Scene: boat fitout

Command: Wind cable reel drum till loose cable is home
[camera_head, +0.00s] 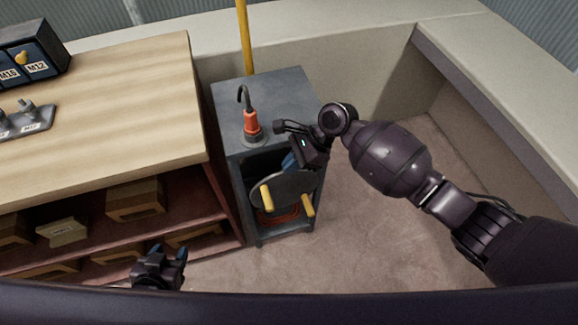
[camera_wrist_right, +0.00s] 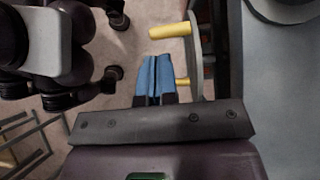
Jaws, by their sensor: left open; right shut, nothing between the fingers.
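The reel drum (camera_head: 292,187) is a grey disc with two yellow handles (camera_head: 266,198) (camera_head: 308,205), set in the open front of a grey cabinet (camera_head: 262,85). Orange cable (camera_head: 278,217) shows below the disc. An orange plug (camera_head: 251,122) with a black cable curving up stands on the cabinet top. My right gripper (camera_head: 289,161) is at the drum's upper edge. In the right wrist view its blue fingers (camera_wrist_right: 154,78) are shut and empty, close beside the disc (camera_wrist_right: 196,50) and its yellow handles (camera_wrist_right: 170,30); contact is unclear. My left gripper (camera_head: 168,258) is open and empty, low before the shelves.
A wooden bench (camera_head: 110,105) with a grey tray (camera_head: 30,122) and a dark labelled bin (camera_head: 30,58) is at left; boxes (camera_head: 135,200) sit on its shelves. A yellow pole (camera_head: 245,40) rises behind the cabinet. Floor (camera_head: 350,240) right of the cabinet is clear.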

